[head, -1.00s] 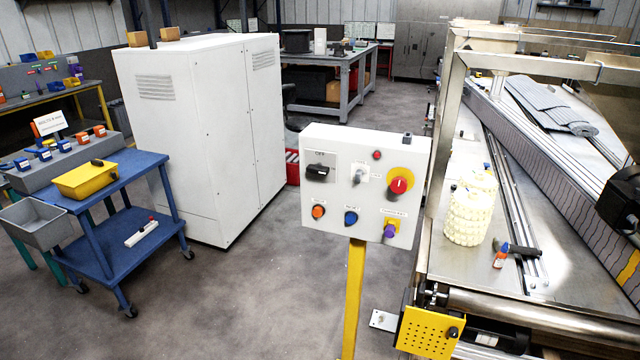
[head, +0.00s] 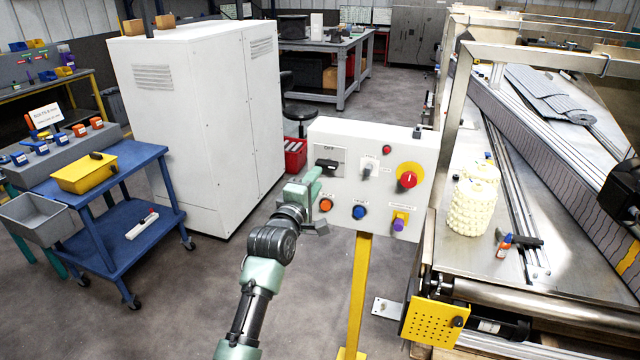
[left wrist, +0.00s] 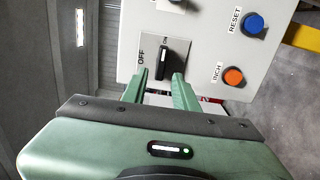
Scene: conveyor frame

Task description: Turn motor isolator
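The motor isolator (head: 327,165) is a black rotary handle on a grey plate marked OFF, at the upper left of the white control box. In the head view its handle lies roughly horizontal. In the left wrist view the isolator handle (left wrist: 163,62) stands just beyond the fingertips, in line with the gap between them. My left gripper (head: 310,186) is at the box's left side, close to the isolator. Its green fingers (left wrist: 158,80) are apart with nothing between them. Whether they touch the handle cannot be told. My right gripper is not in view.
The control box (head: 395,222) stands on a yellow post (head: 358,290). It also bears a red knob (head: 407,180), orange (head: 326,205), blue (head: 359,212) and purple (head: 398,224) buttons. The conveyor frame (head: 428,250) is close on the right; a blue cart (head: 130,215) stands left.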

